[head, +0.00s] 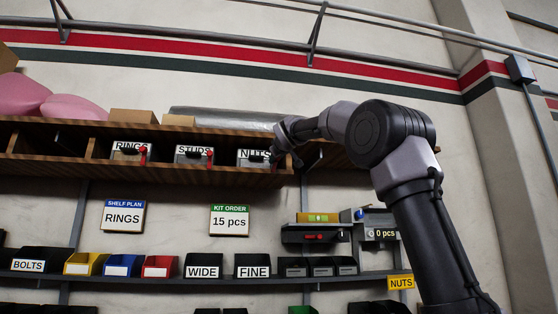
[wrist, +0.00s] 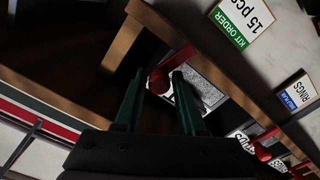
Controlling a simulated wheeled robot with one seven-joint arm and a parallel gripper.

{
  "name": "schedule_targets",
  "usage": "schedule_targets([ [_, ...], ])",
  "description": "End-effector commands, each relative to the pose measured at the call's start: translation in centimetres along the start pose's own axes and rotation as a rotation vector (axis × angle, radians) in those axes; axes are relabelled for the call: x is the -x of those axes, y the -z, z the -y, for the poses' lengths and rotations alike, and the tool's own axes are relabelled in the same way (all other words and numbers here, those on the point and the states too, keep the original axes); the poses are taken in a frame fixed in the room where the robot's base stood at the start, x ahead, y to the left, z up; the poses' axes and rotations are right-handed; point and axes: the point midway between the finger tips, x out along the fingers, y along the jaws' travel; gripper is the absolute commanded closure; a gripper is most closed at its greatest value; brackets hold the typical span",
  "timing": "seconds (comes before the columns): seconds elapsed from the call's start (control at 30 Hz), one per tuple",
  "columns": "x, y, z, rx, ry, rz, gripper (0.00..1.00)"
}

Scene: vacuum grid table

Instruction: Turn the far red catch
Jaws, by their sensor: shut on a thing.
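Three bins on the upper wooden shelf carry labels RINGS, STUDS and NUTS, each with a red catch at its right side. My gripper (head: 286,154) is at the NUTS bin (head: 252,155). In the wrist view my gripper's two dark green fingers (wrist: 159,76) stand on either side of the NUTS red catch (wrist: 157,84), shut on it. In the head view that catch is mostly hidden by the gripper. The STUDS catch (head: 210,156) and RINGS catch (head: 143,153) are free, left of the gripper.
The wooden shelf (head: 60,168) has a front lip just below the bins. Signs reading RINGS (head: 122,218) and 15 pcs (head: 229,221) hang beneath.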

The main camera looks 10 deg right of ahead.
Motion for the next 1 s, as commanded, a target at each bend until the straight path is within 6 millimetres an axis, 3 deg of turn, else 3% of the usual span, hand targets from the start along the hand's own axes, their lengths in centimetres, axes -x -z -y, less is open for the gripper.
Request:
schedule_targets([
  [0.4,-0.27,-0.09,1.05,0.201,0.006,0.014,1.0],
  [0.97,-0.27,-0.04,1.13,0.232,0.006,0.015,1.0],
  [1.0,-0.27,-0.04,1.13,0.232,0.006,0.015,0.53],
])
